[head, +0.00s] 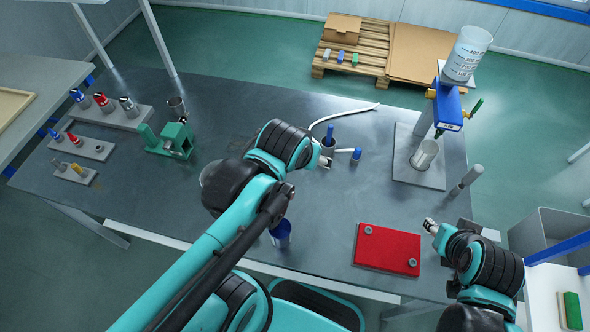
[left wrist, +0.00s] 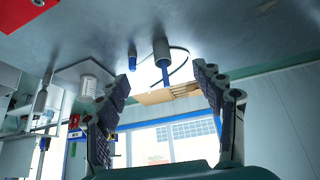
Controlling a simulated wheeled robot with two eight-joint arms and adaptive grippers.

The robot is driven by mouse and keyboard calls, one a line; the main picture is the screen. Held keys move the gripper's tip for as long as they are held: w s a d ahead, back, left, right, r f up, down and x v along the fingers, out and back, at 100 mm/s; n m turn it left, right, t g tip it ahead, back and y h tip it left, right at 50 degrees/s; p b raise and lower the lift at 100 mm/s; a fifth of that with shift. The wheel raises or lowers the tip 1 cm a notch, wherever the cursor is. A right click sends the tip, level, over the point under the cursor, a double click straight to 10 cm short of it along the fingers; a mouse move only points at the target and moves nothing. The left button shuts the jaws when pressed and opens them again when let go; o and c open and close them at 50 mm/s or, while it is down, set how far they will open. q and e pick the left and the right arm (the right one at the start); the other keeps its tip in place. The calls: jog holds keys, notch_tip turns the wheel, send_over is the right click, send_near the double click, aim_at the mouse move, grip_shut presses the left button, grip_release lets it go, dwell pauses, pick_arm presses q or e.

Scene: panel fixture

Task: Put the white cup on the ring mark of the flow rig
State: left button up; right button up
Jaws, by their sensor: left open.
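The white cup (head: 424,154) stands on the grey base plate (head: 405,170) of the flow rig (head: 447,108), below its blue body. The cup also shows in the left wrist view (left wrist: 88,86), on the plate at left. I cannot make out the ring mark. My left gripper (head: 325,161) is mostly hidden behind its own wrist in the head view, left of the rig and apart from the cup. The left wrist view shows its fingers (left wrist: 165,92) spread and empty. My right gripper (head: 431,226) is low right, beyond the red block; its fingers are too small to read.
A grey holder with a blue tool (head: 328,140) and a small blue piece (head: 356,155) stand near my left gripper, with a white cable behind. A grey post (head: 466,180) stands right of the rig's plate. A red block (head: 387,249) lies at the front.

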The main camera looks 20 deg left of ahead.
pick_arm(q)
jog(key=shift+m+t, duration=0.3)
jog(key=s, duration=0.1)
jog(key=s+a+f, duration=0.1)
jog(key=s+f, duration=0.1)
jog(key=shift+s+a+f, duration=0.1)
jog(key=shift+s+a, duration=0.15)
jog(key=shift+s, duration=0.1)
